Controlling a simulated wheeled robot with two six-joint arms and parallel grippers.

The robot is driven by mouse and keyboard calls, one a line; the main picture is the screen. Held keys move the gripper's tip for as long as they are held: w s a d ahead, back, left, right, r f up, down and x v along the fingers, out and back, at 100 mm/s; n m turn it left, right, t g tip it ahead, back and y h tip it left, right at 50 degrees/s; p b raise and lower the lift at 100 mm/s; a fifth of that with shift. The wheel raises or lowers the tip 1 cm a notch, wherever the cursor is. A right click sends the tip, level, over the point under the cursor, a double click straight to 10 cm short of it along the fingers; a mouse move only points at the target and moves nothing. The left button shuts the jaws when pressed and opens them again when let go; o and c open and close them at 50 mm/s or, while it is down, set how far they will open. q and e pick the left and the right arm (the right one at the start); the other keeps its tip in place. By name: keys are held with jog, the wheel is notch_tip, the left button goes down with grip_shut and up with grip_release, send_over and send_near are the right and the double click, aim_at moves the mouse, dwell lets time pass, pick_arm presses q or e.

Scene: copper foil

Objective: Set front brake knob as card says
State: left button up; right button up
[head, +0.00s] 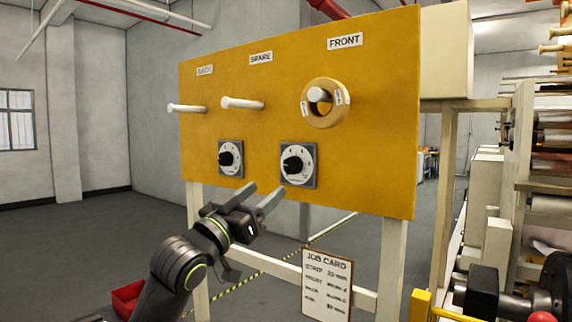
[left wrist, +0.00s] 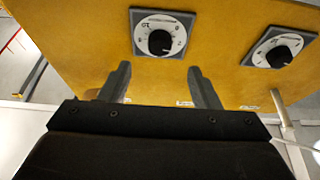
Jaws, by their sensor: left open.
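The yellow panel (head: 290,112) bears two black knobs on square grey plates with white dials. Dial marks are too small to read surely. My left gripper (head: 265,195) is open and empty, low before the panel, apart from both knobs. The job card (head: 327,285) hangs below; its heading reads, its small lines are blurred. My right gripper is out of view.
White pegs stick out above the knobs: a left peg (head: 187,108), a middle peg (head: 242,103) under SPARE, and a right one bearing a tan ring (head: 325,118). A red bin (head: 127,299) is at lower left. Machinery with rollers (head: 545,150) stands at right.

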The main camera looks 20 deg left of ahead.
aim_at(289, 169)
pick_arm(q)
jog(key=p+x, duration=0.2)
jog(key=x, duration=0.5)
jog(key=shift+w+d+r+p, duration=0.1)
jog(key=shift+w+r+p, duration=0.1)
jog(key=shift+r+p, duration=0.15)
jog(key=shift+w+d+r, duration=0.1)
jog(key=shift+w+d, duration=0.15)
jog(key=shift+w, duration=0.45)
jog(key=c, duration=1)
